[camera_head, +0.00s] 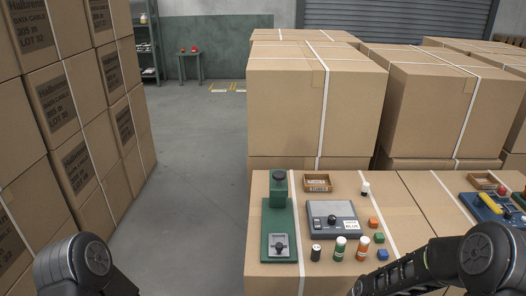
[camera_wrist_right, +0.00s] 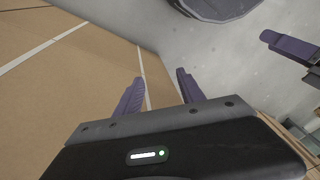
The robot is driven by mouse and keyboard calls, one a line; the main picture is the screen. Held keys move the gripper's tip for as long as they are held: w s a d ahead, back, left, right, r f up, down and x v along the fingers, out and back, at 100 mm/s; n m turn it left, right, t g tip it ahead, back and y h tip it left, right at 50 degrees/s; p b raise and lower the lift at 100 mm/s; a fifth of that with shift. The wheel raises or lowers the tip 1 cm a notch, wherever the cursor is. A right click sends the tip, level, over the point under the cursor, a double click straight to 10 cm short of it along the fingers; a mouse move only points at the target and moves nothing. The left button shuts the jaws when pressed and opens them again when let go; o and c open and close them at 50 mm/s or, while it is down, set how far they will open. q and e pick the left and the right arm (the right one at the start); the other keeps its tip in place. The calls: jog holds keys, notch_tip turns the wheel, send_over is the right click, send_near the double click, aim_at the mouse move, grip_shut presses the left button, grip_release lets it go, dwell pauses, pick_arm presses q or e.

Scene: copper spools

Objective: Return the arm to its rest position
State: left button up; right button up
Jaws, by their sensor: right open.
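My right gripper (camera_wrist_right: 160,90) shows in the right wrist view with its two purple fingers apart and nothing between them. Beyond its fingers are a cardboard box side and grey floor. In the head view my right arm (camera_head: 440,266) comes in at the lower right, in front of the box top; its fingers cannot be picked out there. My left arm (camera_head: 75,265) shows at the lower left over the floor, with its gripper out of that view. A purple finger, apparently of my left gripper (camera_wrist_right: 290,47), shows at the right of the right wrist view; its opening cannot be judged.
A box top carries a green stand (camera_head: 280,220), a grey device (camera_head: 333,218), a small wooden tray (camera_head: 317,183) and several spools and cubes. A blue device (camera_head: 492,207) sits at the right. Stacked boxes (camera_head: 75,110) wall the left; open floor (camera_head: 190,190) lies between.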

jog(key=s+a+f+m, duration=0.4)
jog(key=s+a+m, duration=0.1)
jog(key=s, duration=0.3)
jog(key=s+a+f+m+y, duration=0.1)
jog(key=s+a+f+m, duration=0.3)
jog(key=s, duration=0.4)
jog(key=shift+s+a+f+m, duration=0.15)
jog(key=shift+s+a+m, duration=0.2)
jog(key=shift+a+m, duration=0.45)
jog(key=shift+a, duration=0.15)
